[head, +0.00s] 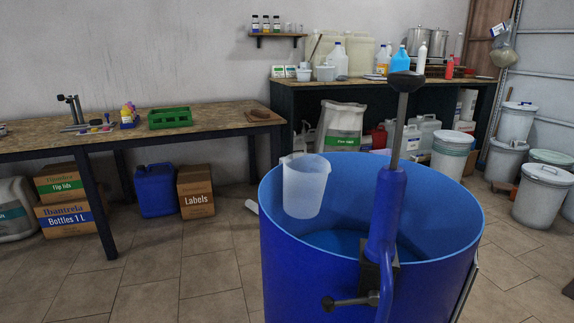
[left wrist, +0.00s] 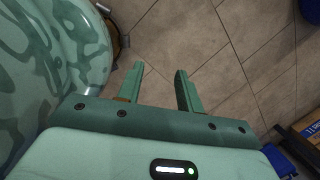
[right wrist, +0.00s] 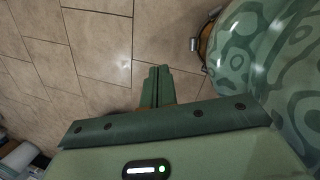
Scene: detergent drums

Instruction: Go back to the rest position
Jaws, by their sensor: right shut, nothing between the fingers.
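My left gripper (left wrist: 160,88) is open and empty in the left wrist view, above the tiled floor. My right gripper (right wrist: 158,72) is shut with nothing in it in the right wrist view, also above the floor. Neither gripper shows in the head view. A blue drum (head: 300,265) stands close in front of me. A translucent white jug (head: 305,188) shows at its left inner side; I cannot tell what supports it. A blue pump with a grey rod and black knob (head: 388,205) stands upright at the drum's front right.
A workbench (head: 75,145) with a green crate (head: 170,118) stands at the back left. Boxes (head: 195,190) and a blue canister (head: 156,190) sit below. A back bench (head: 300,90) holds bottles. White lidded drums (head: 543,195) stand at right. The floor (head: 185,275) is clear at left.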

